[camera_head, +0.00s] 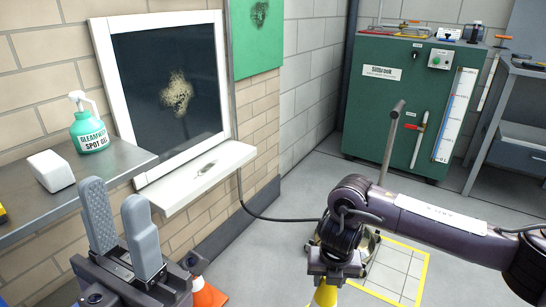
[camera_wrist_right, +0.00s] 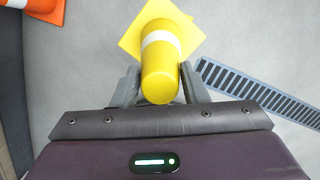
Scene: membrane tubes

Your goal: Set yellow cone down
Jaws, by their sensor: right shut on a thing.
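The yellow cone (camera_head: 325,293) shows at the bottom edge of the head view, under my right gripper (camera_head: 335,272). In the right wrist view the yellow cone (camera_wrist_right: 162,75) has a white band and a square yellow base. My right gripper (camera_wrist_right: 160,88) is shut on its upper part, with one finger on each side. I cannot tell whether its base touches the floor. A yellow outlined square (camera_head: 424,278) is marked on the floor, right of the cone and partly behind my right arm. My left gripper (camera_head: 118,205) is open and empty, with its fingers pointing up.
An orange cone (camera_head: 207,293) stands left of the yellow one; its edge also shows in the right wrist view (camera_wrist_right: 42,5). A floor grate (camera_wrist_right: 258,95) lies right of the yellow cone. A shelf (camera_head: 100,170) with a green bottle (camera_head: 88,133) is at left. A green cabinet (camera_head: 400,100) stands behind.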

